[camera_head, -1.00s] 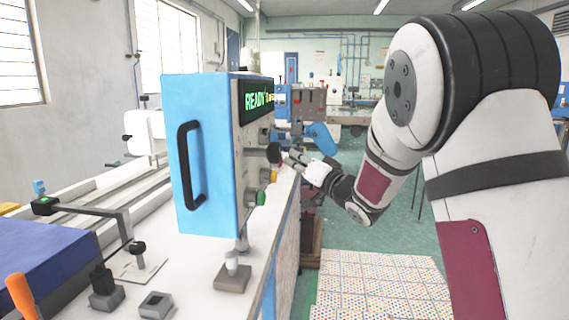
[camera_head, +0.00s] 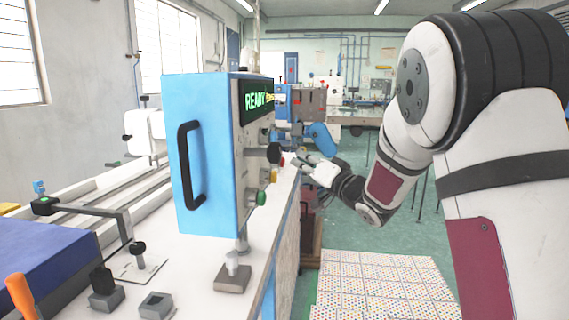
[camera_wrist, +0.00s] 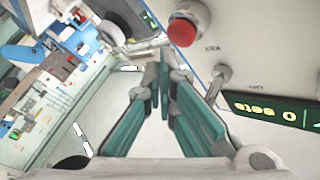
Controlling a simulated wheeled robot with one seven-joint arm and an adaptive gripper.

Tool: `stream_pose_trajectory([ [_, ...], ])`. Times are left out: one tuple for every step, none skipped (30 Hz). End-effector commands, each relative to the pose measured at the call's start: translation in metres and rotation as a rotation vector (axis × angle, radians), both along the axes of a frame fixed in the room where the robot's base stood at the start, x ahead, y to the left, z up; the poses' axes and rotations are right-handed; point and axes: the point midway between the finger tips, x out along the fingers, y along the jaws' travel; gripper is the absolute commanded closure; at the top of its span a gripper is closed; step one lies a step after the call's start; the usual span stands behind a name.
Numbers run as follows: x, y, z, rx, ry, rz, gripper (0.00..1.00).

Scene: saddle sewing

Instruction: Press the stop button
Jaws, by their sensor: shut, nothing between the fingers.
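The red stop button (camera_wrist: 183,30) sits on the pale panel face at the top of the wrist view, in a grey collar. In the head view it is a small red spot (camera_head: 283,161) on the side of the blue control box (camera_head: 205,150). My gripper (camera_head: 295,162) is just right of the button, its fingers pointing toward the panel. In the wrist view the green fingers of my gripper (camera_wrist: 164,58) meet at the tips with nothing between them. The tips appear below and left of the button; a gap to it cannot be judged exactly.
The box has a lit "READY" display (camera_head: 258,100), a black knob (camera_head: 273,152), a yellow button (camera_head: 273,176) and a green button (camera_head: 261,198). A metal toggle (camera_wrist: 218,80) is near the fingers. The white table (camera_head: 205,270) lies below; open floor is at the right.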

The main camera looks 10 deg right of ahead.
Motion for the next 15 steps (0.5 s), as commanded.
stream_pose_trajectory([
  [-0.001,-0.004,0.000,0.001,0.000,-0.003,1.00],
  [-0.001,-0.007,0.000,0.000,0.000,-0.004,1.00],
  [-0.002,-0.010,0.000,0.000,0.000,-0.004,1.00],
  [-0.003,-0.013,0.000,0.000,0.000,-0.004,1.00],
  [-0.004,-0.015,0.000,0.000,0.000,-0.004,1.00],
  [-0.005,-0.019,0.000,0.000,0.000,-0.004,1.00],
  [-0.006,-0.021,0.000,0.001,0.000,-0.003,1.00],
  [-0.007,-0.024,0.000,0.001,0.000,-0.003,1.00],
  [-0.008,-0.027,0.000,0.000,-0.001,-0.004,1.00],
  [-0.009,-0.030,0.000,0.000,-0.001,-0.004,1.00],
  [-0.010,-0.033,0.000,-0.001,0.000,-0.004,1.00],
  [-0.011,-0.036,0.000,-0.001,0.000,-0.004,1.00],
  [-0.012,-0.038,0.000,-0.001,0.000,-0.004,1.00],
  [-0.012,-0.040,0.000,-0.001,0.000,-0.004,1.00],
  [-0.013,-0.043,0.000,0.001,0.000,-0.003,1.00],
])
